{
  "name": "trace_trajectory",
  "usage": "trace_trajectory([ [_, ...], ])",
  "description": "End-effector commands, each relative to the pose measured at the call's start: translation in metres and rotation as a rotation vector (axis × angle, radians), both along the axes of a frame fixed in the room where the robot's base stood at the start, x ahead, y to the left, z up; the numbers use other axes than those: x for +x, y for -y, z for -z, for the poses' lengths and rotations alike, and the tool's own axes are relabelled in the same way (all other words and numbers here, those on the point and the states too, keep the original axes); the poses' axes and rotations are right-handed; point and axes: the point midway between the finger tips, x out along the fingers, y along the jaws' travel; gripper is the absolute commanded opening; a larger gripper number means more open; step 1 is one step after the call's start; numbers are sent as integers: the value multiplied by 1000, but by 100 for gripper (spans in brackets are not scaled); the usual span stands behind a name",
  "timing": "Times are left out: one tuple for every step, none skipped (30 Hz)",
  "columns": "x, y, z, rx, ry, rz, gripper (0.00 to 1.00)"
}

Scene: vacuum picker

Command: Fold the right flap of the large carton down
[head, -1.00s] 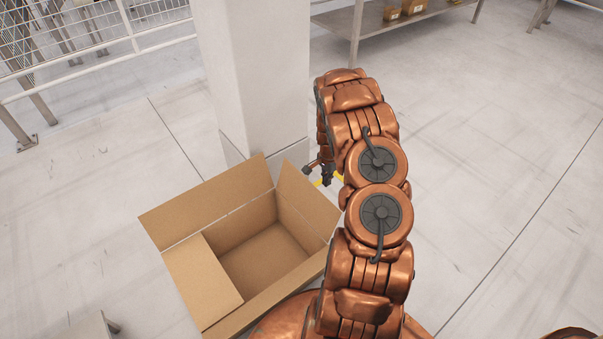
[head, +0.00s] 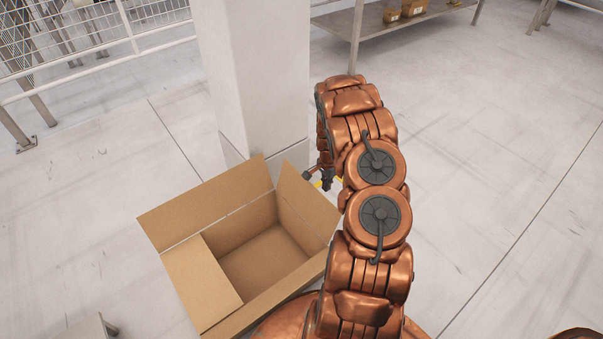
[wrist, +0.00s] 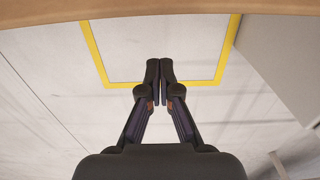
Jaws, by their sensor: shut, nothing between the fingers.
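The large carton (head: 268,255) stands open on the floor, and it is empty where I can see inside. Its right flap (head: 306,206) stands up and leans outward. Its left flap (head: 201,283) lies folded inward over the opening. The back flap (head: 207,203) stands up and the near flap (head: 268,302) is also unfolded. My gripper (head: 327,184) is just outside the right flap, partly hidden behind it and my arm. In the wrist view my gripper (wrist: 160,70) is shut and empty, with a brown cardboard edge (wrist: 160,10) along the top.
A white pillar (head: 252,80) stands right behind the carton. Yellow floor marking (wrist: 95,55) lies beneath my gripper. A metal shelf (head: 385,20) with small boxes stands at the back. Floor to the right is clear.

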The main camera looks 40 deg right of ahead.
Motion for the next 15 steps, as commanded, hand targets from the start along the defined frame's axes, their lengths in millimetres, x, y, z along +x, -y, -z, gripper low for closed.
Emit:
trace_trajectory([
  [0, -1, 0, 0, 0, 0, 0],
  [0, -1, 0, 0, 0, 0, 0],
  [0, -2, 0, 0, 0, -1, 0],
  [0, -3, 0, 0, 0, -1, 0],
  [0, -4, 0, 0, 0, -1, 0],
  [0, -6, -1, 0, 0, -1, 0],
  [0, -7, -1, 0, 0, -1, 0],
  [0, -8, -1, 0, 0, -1, 0],
  [0, -9, -1, 0, 0, -1, 0],
  [0, -11, -1, 0, 0, -1, 0],
  [1, -12, -1, 0, 0, -1, 0],
  [1, -14, -1, 0, 0, -1, 0],
  [1, -15, -1, 0, 0, -2, 0],
  [1, -16, -1, 0, 0, -2, 0],
  [1, -18, -1, 0, -1, -2, 0],
])
